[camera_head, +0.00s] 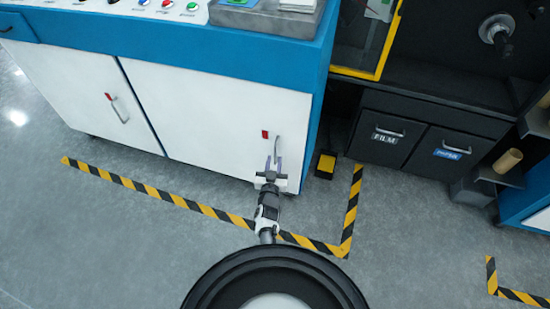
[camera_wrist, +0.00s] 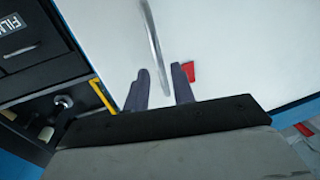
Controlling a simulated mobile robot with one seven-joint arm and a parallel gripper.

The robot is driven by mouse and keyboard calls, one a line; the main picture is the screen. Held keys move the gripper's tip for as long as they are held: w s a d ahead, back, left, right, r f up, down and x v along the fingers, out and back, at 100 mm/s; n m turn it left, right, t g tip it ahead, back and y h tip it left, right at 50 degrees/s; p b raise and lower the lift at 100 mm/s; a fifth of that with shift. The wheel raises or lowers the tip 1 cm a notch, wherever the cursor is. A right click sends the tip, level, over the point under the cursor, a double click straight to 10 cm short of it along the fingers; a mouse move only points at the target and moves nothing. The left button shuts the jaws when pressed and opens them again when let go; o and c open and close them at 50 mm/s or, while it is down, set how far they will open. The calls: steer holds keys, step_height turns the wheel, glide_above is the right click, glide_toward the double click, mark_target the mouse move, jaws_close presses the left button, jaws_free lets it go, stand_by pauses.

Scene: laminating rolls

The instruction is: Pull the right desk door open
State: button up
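The right desk door (camera_head: 215,115) is a white panel on the blue-framed desk and looks shut. Its thin metal handle (camera_head: 277,148) is near its right edge, beside a small red tag (camera_head: 265,134). My gripper (camera_head: 274,164) is in front of the handle's lower part with its fingers pointing at the door. In the wrist view, my gripper's two dark fingers (camera_wrist: 160,88) are apart, and the handle (camera_wrist: 154,40) runs down between them without visible contact. The red tag (camera_wrist: 189,72) lies next to the right finger. The door (camera_wrist: 235,45) fills much of that view.
The left desk door (camera_head: 85,95) has its own handle (camera_head: 118,109) and looks shut. Black drawers labelled FILM (camera_head: 386,136) stand to the right, with a yellow-black block (camera_head: 325,166) on the floor. Striped floor tape (camera_head: 180,201) runs before the desk; the grey floor there is clear.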

mark_target(275, 155)
steer(key=w, duration=0.1)
steer(key=w+b, duration=0.1)
steer(key=w, duration=0.1)
steer(key=shift+d+f, duration=0.15)
steer(key=shift+f, duration=0.05)
steer(key=shift+w+d+r+b, duration=0.1)
steer(key=shift+w+r+b, duration=0.1)
steer(key=shift+w+b, duration=0.35)
steer(key=shift+c, duration=0.4)
jaws_close()
